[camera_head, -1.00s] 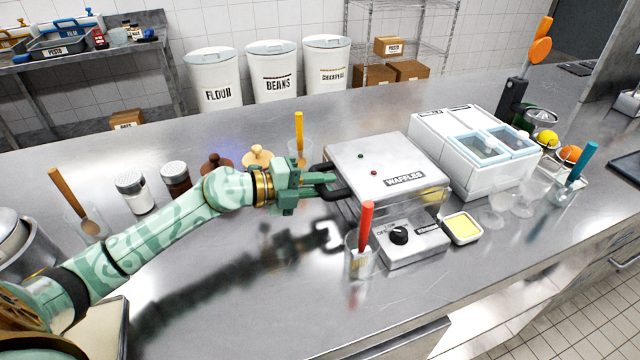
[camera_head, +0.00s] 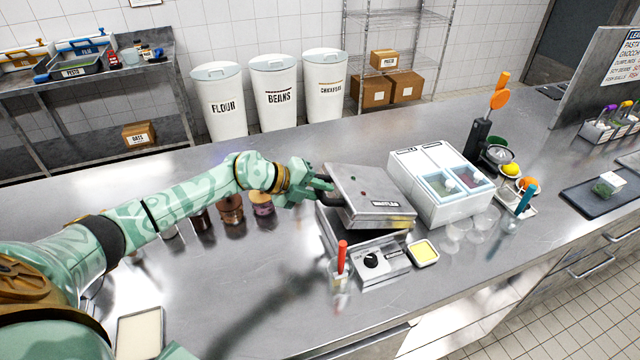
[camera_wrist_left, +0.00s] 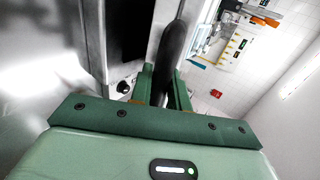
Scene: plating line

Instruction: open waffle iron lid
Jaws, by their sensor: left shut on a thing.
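The waffle iron's silver lid (camera_head: 372,194) is tilted up at its left side, with a gap between it and the base (camera_head: 345,243). Its black handle (camera_head: 325,191) is on the raised left side. My green left gripper (camera_head: 322,184) is shut on the handle. In the left wrist view the dark handle (camera_wrist_left: 173,62) runs between the two fingers (camera_wrist_left: 163,88). The base's front panel with a black knob (camera_head: 371,260) faces the near edge. My right gripper does not show.
A clear cup (camera_head: 340,285) with a red-handled tool stands before the base's left front. A yellow-filled dish (camera_head: 424,252) is at the right front. A white container unit (camera_head: 440,187) stands close to the right. Several jars (camera_head: 231,211) stand behind my left arm. The front left counter is mostly clear.

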